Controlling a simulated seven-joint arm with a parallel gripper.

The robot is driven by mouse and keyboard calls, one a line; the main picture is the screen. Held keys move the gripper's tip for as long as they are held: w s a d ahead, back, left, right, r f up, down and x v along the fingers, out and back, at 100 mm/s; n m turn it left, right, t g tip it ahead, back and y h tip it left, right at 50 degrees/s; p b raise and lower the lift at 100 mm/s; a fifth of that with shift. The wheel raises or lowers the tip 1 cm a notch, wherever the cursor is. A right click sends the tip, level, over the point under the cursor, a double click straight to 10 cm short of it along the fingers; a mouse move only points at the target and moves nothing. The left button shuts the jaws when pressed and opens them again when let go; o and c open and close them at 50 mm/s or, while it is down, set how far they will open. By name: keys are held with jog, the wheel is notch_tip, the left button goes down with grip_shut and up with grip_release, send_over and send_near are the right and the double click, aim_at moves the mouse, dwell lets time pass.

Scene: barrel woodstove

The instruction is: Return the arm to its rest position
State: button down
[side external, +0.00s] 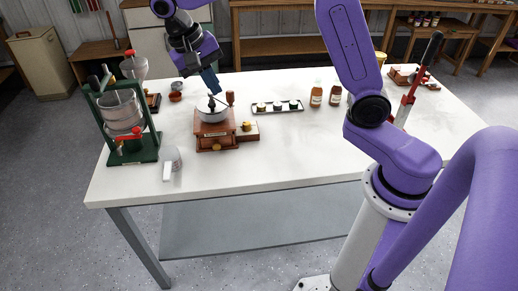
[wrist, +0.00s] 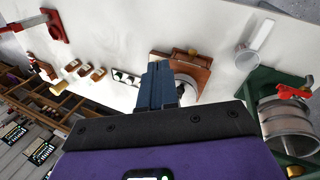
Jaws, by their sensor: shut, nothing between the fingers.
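My gripper (side external: 210,80) is above the white table (side external: 300,150), at the upper left of the side external view. Its blue fingers point down and are closed together with nothing between them. They are just above the wooden box grinder (side external: 213,138), which has a metal bowl on top and a small open drawer. In the wrist view my gripper (wrist: 158,68) covers part of the grinder (wrist: 190,65). I cannot tell the exact gap between the fingertips and the grinder.
A green press (side external: 125,125) stands left of the grinder, with a small white scoop (side external: 171,165) in front. A tray of jars (side external: 277,107) and amber bottles (side external: 316,95) stand to the right. A red lever tool (side external: 408,100) is at the right. The front middle of the table is clear.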

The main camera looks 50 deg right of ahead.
jog(key=s+d+f+n+t+y, duration=0.1)
jog(key=s+d+f+n+y, duration=0.1)
jog(key=s+n, duration=0.7)
jog(key=s+d+f+n+t+y, duration=0.1)
jog(key=s+n, duration=0.8)
jog(key=s, duration=1)
jog(key=shift+d+f+y, duration=0.4)
jog(key=shift+d+f, duration=0.2)
jog(key=shift+f, duration=0.35)
jog(key=c, duration=1.3)
grip_release()
jog(key=shift+w, duration=0.15)
jog(key=shift+o, duration=0.8)
jog(key=shift+w+a+r, duration=0.1)
jog(key=shift+w+a, duration=0.05)
jog(key=shift+w, duration=0.1)
notch_tip(320, 180, up, 4)
jog(key=m, duration=1.2)
send_over(230, 91)
jog(key=shift+s+a, duration=0.15)
jog(key=shift+a, duration=0.15)
jog(key=shift+d, duration=0.25)
jog(key=shift+f, duration=5)
